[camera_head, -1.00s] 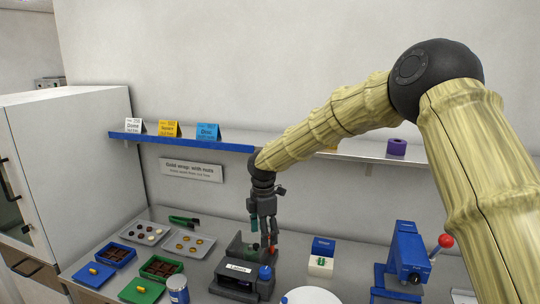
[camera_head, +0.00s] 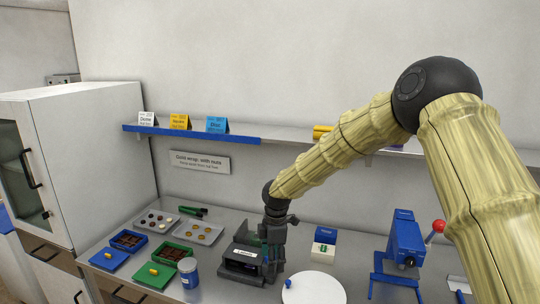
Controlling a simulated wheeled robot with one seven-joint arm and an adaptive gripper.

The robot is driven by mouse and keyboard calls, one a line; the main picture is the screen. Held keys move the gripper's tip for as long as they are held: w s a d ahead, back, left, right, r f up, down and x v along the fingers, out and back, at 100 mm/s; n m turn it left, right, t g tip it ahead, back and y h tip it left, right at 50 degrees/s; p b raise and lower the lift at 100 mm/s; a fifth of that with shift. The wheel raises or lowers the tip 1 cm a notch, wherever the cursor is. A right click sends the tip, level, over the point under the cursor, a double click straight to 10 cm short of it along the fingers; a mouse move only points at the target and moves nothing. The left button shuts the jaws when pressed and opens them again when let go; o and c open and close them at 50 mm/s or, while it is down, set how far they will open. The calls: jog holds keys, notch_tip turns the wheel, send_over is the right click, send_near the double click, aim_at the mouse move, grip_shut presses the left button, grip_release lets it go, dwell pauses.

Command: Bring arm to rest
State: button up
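My gripper (camera_head: 275,262) is at the end of my arm, pointing down beside the right end of the black label machine (camera_head: 242,262) on the counter. It is dark against the dark machine, and its fingertips are hard to make out. I cannot tell whether the fingers are open or shut, hold anything, or touch the machine. My yellowish arm (camera_head: 345,150) reaches across from the right side of the picture.
A white round disc (camera_head: 314,291) and a blue-and-white box (camera_head: 323,250) are right of the gripper. A blue press (camera_head: 405,250) with a red knob stands farther right. Left are a blue-white can (camera_head: 190,276), trays and chocolate boxes (camera_head: 129,240). A shelf (camera_head: 250,137) runs above.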

jog(key=s+d+f+m+y, duration=0.1)
jog(key=s+d+f+m, duration=0.3)
jog(key=s+f, duration=0.75)
jog(key=s+d+f+m+y, duration=0.1)
jog(key=s+d+f+m, duration=0.1)
jog(key=s+f+m, duration=0.7)
jog(key=s+d+f+m+h, duration=0.1)
jog(key=s+d+f+m, duration=0.3)
jog(key=s, duration=0.6)
jog(key=s+d+f+m+h, duration=0.1)
jog(key=s+d+f, duration=0.2)
jog(key=s+d, duration=0.5)
jog(key=s+d+f+m+h, duration=0.1)
jog(key=s+d+f+m, duration=0.25)
jog(key=s, duration=0.75)
notch_tip(320, 180, down, 14)
jog(key=b, duration=1.4)
jog(key=shift+w+d+f+b, duration=0.15)
jog(key=shift+d+f+b, duration=0.1)
jog(key=shift+b, duration=0.1)
